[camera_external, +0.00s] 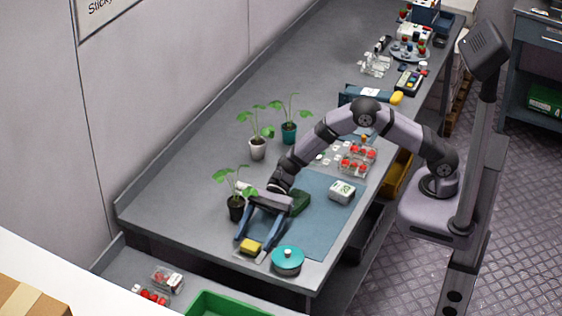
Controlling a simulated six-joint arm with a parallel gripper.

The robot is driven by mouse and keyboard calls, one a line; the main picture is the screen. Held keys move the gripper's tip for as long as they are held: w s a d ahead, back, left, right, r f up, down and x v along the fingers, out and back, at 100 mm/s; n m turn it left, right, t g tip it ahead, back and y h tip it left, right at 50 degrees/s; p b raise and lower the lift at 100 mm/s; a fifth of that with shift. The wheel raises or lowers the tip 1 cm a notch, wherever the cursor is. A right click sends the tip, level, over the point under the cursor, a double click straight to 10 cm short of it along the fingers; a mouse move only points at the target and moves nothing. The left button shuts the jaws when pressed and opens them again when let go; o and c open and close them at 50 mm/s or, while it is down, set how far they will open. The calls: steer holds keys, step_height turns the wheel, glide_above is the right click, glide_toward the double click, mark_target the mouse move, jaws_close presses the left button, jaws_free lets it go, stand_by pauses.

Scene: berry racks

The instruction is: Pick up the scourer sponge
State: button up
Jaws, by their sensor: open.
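The scourer sponge (250,246) is a small yellow block with a dark edge, near the front end of the grey table. It seems to lie on a small clear or pale tray. My gripper (252,247) is open, with its two long blue-grey fingers reaching down on either side of the sponge. The fingers look apart from it, but I cannot tell for sure whether either one touches it.
A teal lidded pot (287,261) stands just right of the sponge. A potted plant (236,205) is close behind on the left. Berry punnets (357,158) stand farther back.

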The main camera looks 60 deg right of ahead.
mark_target(251, 244)
steer(key=shift+p+x, duration=0.4)
steer(key=shift+x, duration=1.25)
steer(key=shift+c, duration=0.6)
steer(key=c, duration=1)
